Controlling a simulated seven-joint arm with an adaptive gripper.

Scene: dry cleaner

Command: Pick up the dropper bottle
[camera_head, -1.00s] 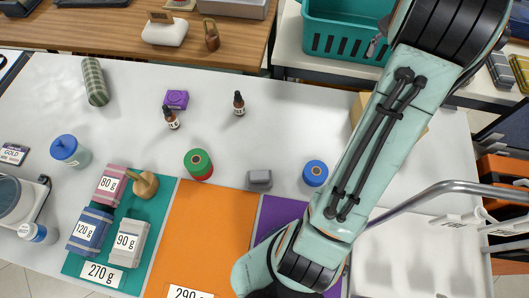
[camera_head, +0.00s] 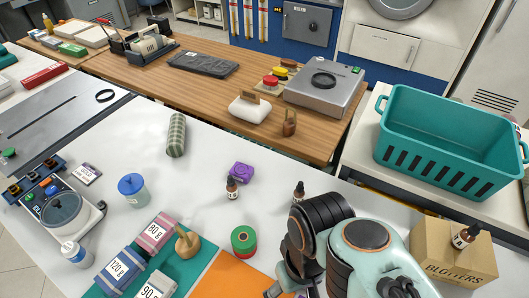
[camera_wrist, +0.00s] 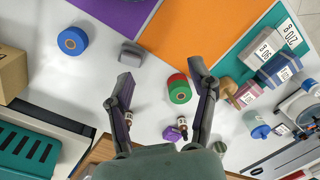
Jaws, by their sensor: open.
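Three small brown dropper bottles with black tops show in the head view. One (camera_head: 232,187) stands by a purple box, a second (camera_head: 298,192) stands to its right just beside my arm, and a third (camera_head: 465,236) is on a cardboard box at the right. In the wrist view, one dropper bottle (camera_wrist: 183,124) shows near the right finger and another (camera_wrist: 128,118) is partly hidden by the left finger. My gripper (camera_wrist: 161,72) is open and empty, pointing down above the white table. Its fingers are hardly visible in the head view.
A red and green spool (camera_wrist: 178,88) appears between the fingers. The purple box (camera_head: 242,171), a blue spool (camera_wrist: 72,40) and a grey block (camera_wrist: 131,54) are near. The cardboard box (camera_head: 440,262) and teal basket (camera_head: 445,140) are at the right.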

